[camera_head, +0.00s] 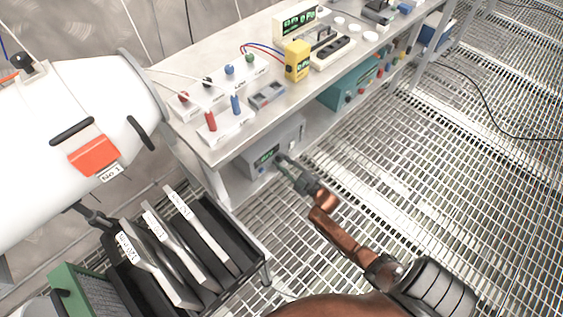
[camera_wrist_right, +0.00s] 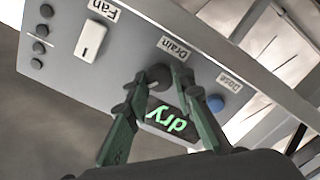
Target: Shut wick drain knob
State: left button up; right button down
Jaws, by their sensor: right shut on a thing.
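The grey control box (camera_head: 283,143) sits on the shelf under the bench, with a green-lit display on its front. In the right wrist view its panel (camera_wrist_right: 130,62) shows upside down, with labels reading Fan, Drain and Dose. The dark round drain knob (camera_wrist_right: 158,75) is by the Drain label, above a green display (camera_wrist_right: 170,121) reading "dry". My right gripper (camera_head: 284,160) is at the front of the box; in the wrist view its fingers (camera_wrist_right: 160,79) are closed on the drain knob, one on each side. The knob's exact turn cannot be told. My left gripper is not in view.
A white switch (camera_wrist_right: 91,39) and a blue button (camera_wrist_right: 215,103) flank the knob. The bench (camera_head: 190,140) overhangs the box. A black rack (camera_head: 232,222) of upright plates and a large white cylinder (camera_head: 60,150) stand left. The grated floor (camera_head: 400,180) is open to the right.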

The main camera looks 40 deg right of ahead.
jog(key=n, duration=0.2)
jog(key=shift+f+n, duration=0.15)
jog(key=shift+n, duration=0.25)
jog(key=shift+n+b, duration=0.35)
jog(key=shift+n, duration=1.45)
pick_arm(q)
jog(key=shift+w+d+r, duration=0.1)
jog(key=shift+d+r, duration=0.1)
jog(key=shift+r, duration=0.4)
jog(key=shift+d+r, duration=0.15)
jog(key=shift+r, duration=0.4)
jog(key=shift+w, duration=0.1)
pick_arm(e)
jog(key=c, duration=1.7)
grip_release()
jog(key=shift+o, duration=0.2)
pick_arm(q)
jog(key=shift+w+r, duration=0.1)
pick_arm(e)
jog(key=s, duration=1.2)
jog(key=shift+d, duration=0.45)
